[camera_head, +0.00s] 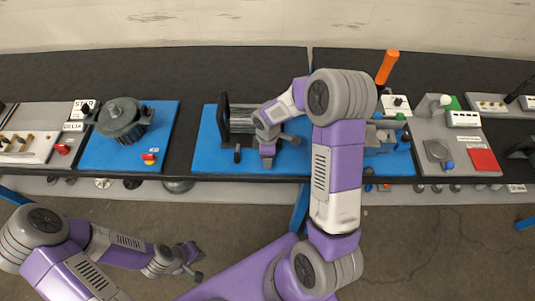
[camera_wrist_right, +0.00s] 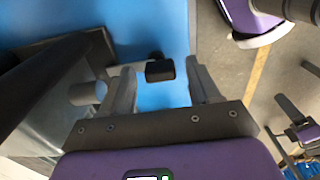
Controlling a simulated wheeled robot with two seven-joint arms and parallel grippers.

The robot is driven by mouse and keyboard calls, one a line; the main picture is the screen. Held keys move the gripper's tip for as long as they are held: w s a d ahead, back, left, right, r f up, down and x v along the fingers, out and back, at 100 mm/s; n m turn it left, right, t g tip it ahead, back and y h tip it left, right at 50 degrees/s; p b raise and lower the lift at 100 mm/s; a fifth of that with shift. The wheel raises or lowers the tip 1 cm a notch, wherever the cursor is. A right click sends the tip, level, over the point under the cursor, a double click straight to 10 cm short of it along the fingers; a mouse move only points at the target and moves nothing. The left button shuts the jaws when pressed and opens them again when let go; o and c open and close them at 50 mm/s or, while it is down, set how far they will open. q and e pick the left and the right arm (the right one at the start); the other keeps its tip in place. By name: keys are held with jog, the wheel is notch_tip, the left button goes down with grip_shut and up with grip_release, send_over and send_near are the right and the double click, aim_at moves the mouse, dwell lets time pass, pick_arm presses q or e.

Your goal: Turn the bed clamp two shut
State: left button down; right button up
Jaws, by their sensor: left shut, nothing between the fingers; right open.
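A dark machine with a grey cylinder (camera_head: 240,127) stands on the middle blue board (camera_head: 210,140). A small dark handle (camera_head: 237,154) stands at its front, left of my right gripper (camera_head: 268,158). In the right wrist view a black knob (camera_wrist_right: 160,70) on a short stem shows over blue board, between the open fingers of my right gripper (camera_wrist_right: 163,90) and apart from both. I cannot tell which clamp this knob belongs to, or whether it is turned shut. My left gripper (camera_head: 190,262) is shut and empty, low at the left, away from the bench.
A grey motor (camera_head: 124,118) stands on the left blue board (camera_head: 95,155). An orange upright handle (camera_head: 387,68) and a grey panel with a red square (camera_head: 483,160) are at the right. In the right wrist view, a dark block and grey cylinder (camera_wrist_right: 86,94) are close beside the left finger.

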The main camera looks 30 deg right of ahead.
notch_tip(320, 180, up, 8)
jog(key=shift+f+p, duration=0.25)
jog(key=shift+p, duration=0.1)
pick_arm(q)
jog(key=shift+r, duration=0.4)
